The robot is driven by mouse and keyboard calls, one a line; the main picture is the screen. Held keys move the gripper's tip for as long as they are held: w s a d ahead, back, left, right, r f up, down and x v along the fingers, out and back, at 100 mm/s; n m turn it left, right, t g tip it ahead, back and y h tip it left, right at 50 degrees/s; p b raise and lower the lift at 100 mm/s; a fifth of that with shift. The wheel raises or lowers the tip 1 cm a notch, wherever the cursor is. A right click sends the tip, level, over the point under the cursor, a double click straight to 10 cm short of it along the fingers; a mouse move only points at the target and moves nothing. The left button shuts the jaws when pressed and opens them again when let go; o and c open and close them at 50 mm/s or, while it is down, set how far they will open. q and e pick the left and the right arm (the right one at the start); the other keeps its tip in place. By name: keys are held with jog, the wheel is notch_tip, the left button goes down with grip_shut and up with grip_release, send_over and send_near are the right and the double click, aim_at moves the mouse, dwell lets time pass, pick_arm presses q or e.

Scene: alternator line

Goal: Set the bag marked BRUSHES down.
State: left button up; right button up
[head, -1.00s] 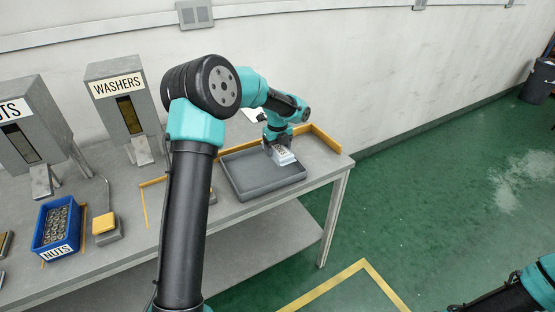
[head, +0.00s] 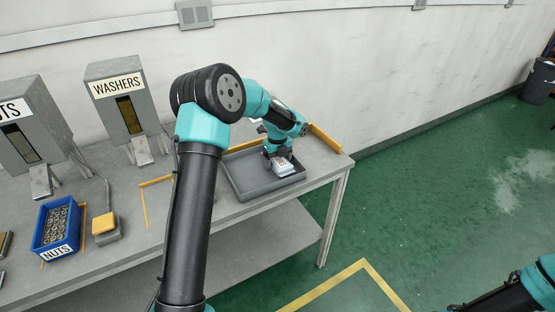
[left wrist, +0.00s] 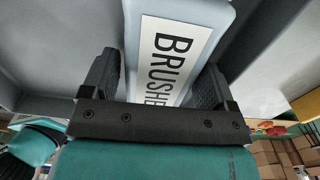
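The bag marked BRUSHES (left wrist: 175,60) is pale grey-blue with a white label; it fills the upper middle of the left wrist view. In the head view the bag (head: 283,167) is small, inside the grey tray (head: 243,189) at the bench's right end. My left gripper (left wrist: 160,82) has its two dark fingers on either side of the bag, seemingly closed on it. In the head view my left gripper (head: 278,157) is low over the tray. Whether the bag touches the tray floor is hard to tell. My right gripper is out of view.
A blue bin marked NUTS (head: 57,228) and a yellow-topped box (head: 105,226) stand on the left of the bench. The WASHERS dispenser (head: 122,98) is behind them. Yellow strips (head: 325,137) edge the bench's far right corner. The tray's left part is empty.

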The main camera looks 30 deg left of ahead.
aim_at(278, 158)
pick_arm(q)
jog(key=shift+o, duration=1.1)
notch_tip(278, 158, up, 12)
jog(key=shift+r, duration=0.15)
